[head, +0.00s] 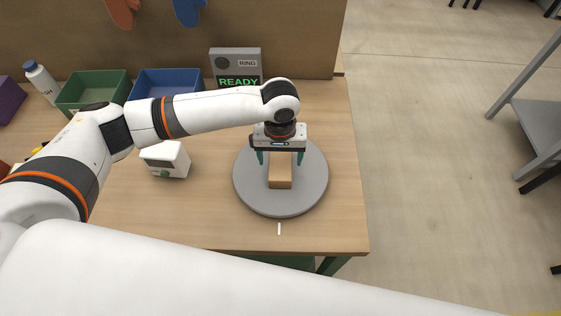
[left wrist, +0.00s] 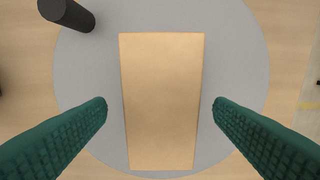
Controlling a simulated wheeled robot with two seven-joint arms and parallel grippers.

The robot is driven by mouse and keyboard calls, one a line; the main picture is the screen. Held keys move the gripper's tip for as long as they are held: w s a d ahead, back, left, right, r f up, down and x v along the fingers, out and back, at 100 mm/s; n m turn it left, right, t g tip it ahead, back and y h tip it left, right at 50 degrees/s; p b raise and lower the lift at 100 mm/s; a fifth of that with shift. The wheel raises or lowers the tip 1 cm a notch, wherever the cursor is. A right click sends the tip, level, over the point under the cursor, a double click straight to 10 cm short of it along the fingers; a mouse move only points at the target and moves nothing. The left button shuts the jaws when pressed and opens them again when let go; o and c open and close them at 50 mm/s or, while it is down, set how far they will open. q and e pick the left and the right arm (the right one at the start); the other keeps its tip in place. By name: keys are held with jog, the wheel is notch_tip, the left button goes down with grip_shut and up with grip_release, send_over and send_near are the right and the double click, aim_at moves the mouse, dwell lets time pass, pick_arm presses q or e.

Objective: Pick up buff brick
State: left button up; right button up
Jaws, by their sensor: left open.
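The buff brick (head: 280,176) stands on a round grey plate (head: 310,196) near the table's right end. In the left wrist view the brick (left wrist: 160,100) lies lengthwise up the picture, between the two green fingers. My left gripper (head: 280,162) is open above the plate, with one finger on each side of the brick. In the left wrist view a gap shows between each fingertip and the brick, so they do not touch it there. How far the fingertips are above the plate is unclear. My right gripper is not in view.
A dark cylinder (left wrist: 67,14) shows at the plate's edge in the left wrist view. A white device (head: 165,160) stands left of the plate. Behind are a blue bin (head: 165,80), a green bin (head: 90,90) and a grey box (head: 236,66) reading READY. The table's front edge is close.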

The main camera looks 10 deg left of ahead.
pick_arm(q)
jog(key=shift+f, duration=1.3)
jog(key=c, duration=1.4)
jog(key=shift+r, duration=0.15)
jog(key=shift+c, duration=0.7)
